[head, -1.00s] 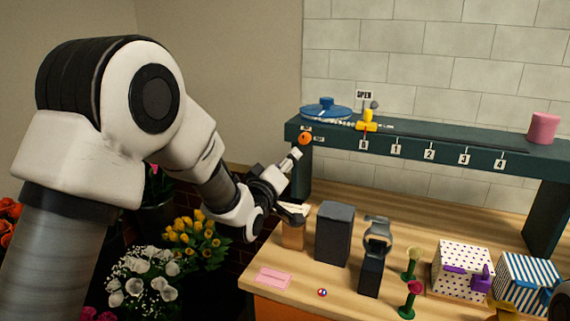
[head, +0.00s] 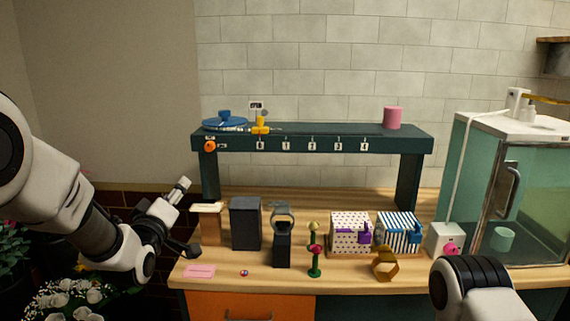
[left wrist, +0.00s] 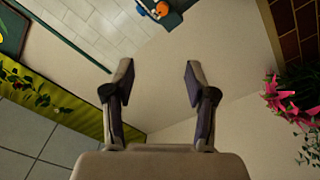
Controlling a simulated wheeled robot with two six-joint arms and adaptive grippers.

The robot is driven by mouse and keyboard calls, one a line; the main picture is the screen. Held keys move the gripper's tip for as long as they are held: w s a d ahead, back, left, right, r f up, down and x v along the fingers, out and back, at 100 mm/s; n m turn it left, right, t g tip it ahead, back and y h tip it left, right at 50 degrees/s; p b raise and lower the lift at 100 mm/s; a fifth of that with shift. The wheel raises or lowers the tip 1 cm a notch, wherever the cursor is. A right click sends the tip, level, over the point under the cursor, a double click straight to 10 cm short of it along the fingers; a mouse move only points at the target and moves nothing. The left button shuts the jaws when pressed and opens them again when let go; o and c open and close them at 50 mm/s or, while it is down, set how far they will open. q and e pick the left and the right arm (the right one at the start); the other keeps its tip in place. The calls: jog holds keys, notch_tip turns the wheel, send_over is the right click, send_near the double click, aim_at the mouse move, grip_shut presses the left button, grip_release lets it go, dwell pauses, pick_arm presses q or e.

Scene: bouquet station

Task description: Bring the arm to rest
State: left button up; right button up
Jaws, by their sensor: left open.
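My left gripper (head: 187,218) is at the left end of the wooden bench (head: 350,279), beside the small tan box (head: 210,228). In the head view its two fingers stand apart with nothing between them. In the left wrist view the left gripper (left wrist: 158,68) shows spread, empty fingers against a plain wall. My left arm comes in from the left edge. Part of my right arm (head: 485,292) shows at the bottom right, but its gripper is out of the picture.
A dark green shelf (head: 300,144) stands on the bench. In front are a dark box (head: 245,223), a grey stand (head: 282,248), a dotted box (head: 350,232), a striped box (head: 396,232) and a gold hexagonal ring (head: 385,265). A glass cabinet (head: 510,190) is at right, flowers (head: 75,298) at lower left.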

pick_arm(q)
jog(key=s+f+g, duration=0.3)
jog(key=s+f, duration=0.1)
jog(key=f, duration=0.7)
jog(key=s+f+g, duration=0.2)
jog(key=s+f, duration=0.1)
jog(key=f, duration=0.9)
jog(key=s+f+g, duration=0.3)
jog(key=s+f, duration=0.1)
jog(key=f, duration=0.7)
jog(key=s+a+f+m+g, duration=0.1)
jog(key=s+f+g, duration=0.2)
jog(key=s+f, duration=0.5)
jog(key=s+f+m+g, duration=0.25)
jog(key=s+f, duration=0.25)
jog(key=s, duration=0.6)
jog(key=s+f+m+g, duration=0.1)
jog(key=s+m+g, duration=0.4)
jog(key=s, duration=0.9)
jog(key=shift+f+g, duration=0.15)
jog(key=shift+g, duration=0.2)
jog(key=shift+y, duration=0.3)
